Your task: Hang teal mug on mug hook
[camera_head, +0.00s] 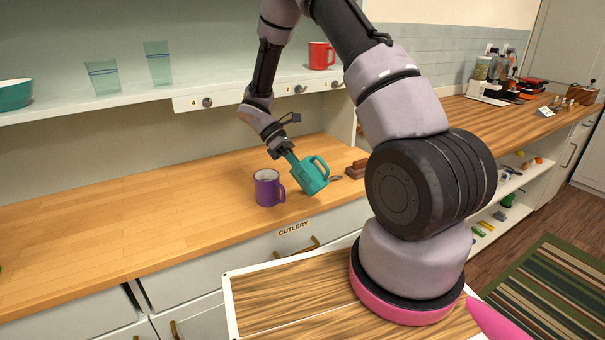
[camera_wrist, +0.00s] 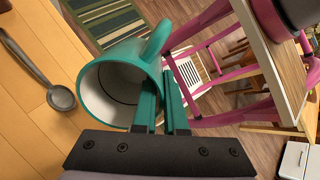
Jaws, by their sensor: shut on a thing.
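The teal mug (camera_head: 309,177) is tilted and held above the wooden counter, close to the purple mug. My gripper (camera_head: 288,153) is shut on its rim wall. In the wrist view the teal mug (camera_wrist: 112,92) shows its white inside, with the handle away from the fingers, and my gripper (camera_wrist: 165,100) has one finger at each side of the wall. Several numbered hooks are on the shelf's front edge: hook 4 (camera_head: 208,102), hook 2 (camera_head: 289,90) and hook 1 (camera_head: 336,85). The hooks hold nothing that I can see.
A purple mug (camera_head: 268,188) stands on the counter (camera_head: 120,215) just left of the teal mug. A brown block (camera_head: 356,169) lies to the right. A red mug (camera_head: 320,55) and glasses stand on the shelf (camera_head: 130,97). A dark ladle (camera_wrist: 60,97) lies on the counter. The counter's left is clear.

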